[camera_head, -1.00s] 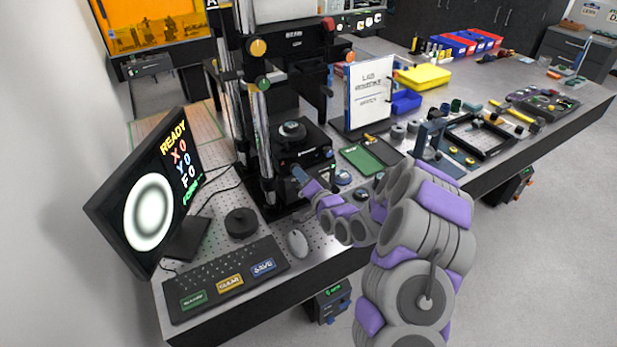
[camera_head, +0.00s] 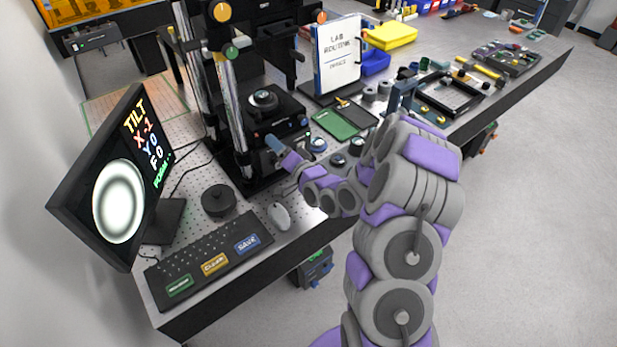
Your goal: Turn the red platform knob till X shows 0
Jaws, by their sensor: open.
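The monitor (camera_head: 105,185) at the left reads TILT, X -1, Y 0 and F 0, beside a round grey ring pattern. The black platform (camera_head: 290,108) of the interferometer carries a round dark piece (camera_head: 263,100). My gripper (camera_head: 272,144) is at the front of this platform, beside its lower front face. It is open; its fingertips are small and partly hidden. I cannot make out a red knob on the platform; the gripper may cover it.
A keyboard (camera_head: 210,257), a mouse (camera_head: 279,216) and a black round puck (camera_head: 219,200) lie left of my arm. A green pad (camera_head: 335,123), small cylinders and a white sign (camera_head: 338,55) stand to the right. Metal columns rise close behind the gripper.

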